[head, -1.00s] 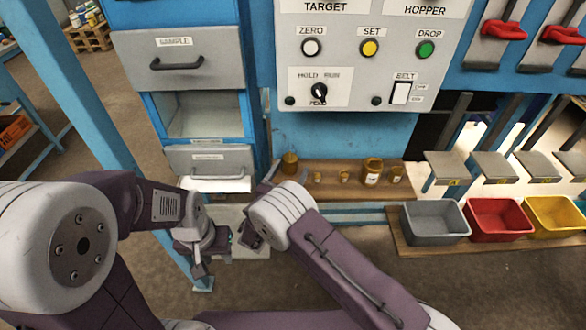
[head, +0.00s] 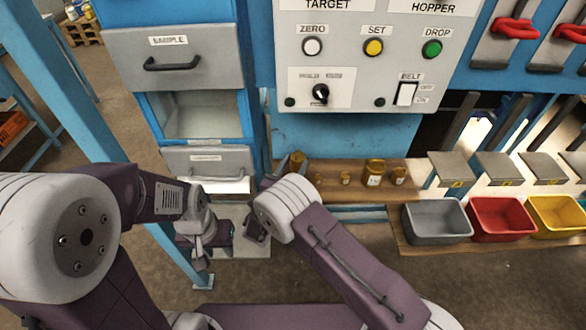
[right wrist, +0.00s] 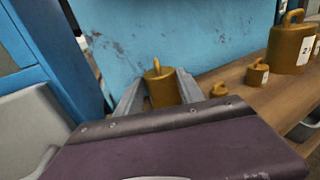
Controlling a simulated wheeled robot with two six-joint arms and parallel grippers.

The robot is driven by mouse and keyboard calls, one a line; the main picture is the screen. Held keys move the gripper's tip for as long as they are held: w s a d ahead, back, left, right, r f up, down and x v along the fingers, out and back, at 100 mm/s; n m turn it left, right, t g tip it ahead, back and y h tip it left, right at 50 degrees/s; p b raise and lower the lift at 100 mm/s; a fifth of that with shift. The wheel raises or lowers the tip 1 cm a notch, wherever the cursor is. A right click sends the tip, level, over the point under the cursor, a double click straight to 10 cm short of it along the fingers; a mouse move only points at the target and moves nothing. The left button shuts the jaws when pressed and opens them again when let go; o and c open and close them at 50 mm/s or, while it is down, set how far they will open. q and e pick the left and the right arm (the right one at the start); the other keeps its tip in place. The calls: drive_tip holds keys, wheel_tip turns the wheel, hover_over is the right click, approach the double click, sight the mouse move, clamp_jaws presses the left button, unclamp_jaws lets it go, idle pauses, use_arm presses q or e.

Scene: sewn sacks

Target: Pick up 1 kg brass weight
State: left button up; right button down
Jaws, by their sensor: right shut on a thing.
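A brass weight with a ring handle (head: 297,160) stands out at the left end of the wooden shelf. In the right wrist view this weight (right wrist: 161,90) is between the two grey fingers of my right gripper (right wrist: 158,84), which is shut on it. No label shows on its visible side, and its lower part is hidden behind my wrist. In the head view my right gripper is mostly hidden behind its arm. My left gripper (head: 203,252) hangs low at the left, away from the weights; its fingers are unclear.
Several other brass weights (head: 374,172) stand along the wooden shelf (head: 425,198) to the right. Grey (head: 437,222), red (head: 502,219) and yellow (head: 557,215) bins sit further right. A blue drawer cabinet (head: 205,120) stands at the left. The control panel (head: 365,60) is above the shelf.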

sight(296, 155)
drive_tip(key=r, duration=0.4)
drive_tip(key=shift+d+r, duration=0.2)
drive_tip(key=shift+r, duration=0.05)
drive_tip(key=s+d+r, duration=0.5)
drive_tip(key=d+r, duration=0.1)
drive_tip(key=d, duration=0.4)
drive_tip(key=shift+s+r+p, duration=0.2)
drive_tip(key=shift+r+p, duration=0.1)
drive_tip(key=shift+p, duration=0.05)
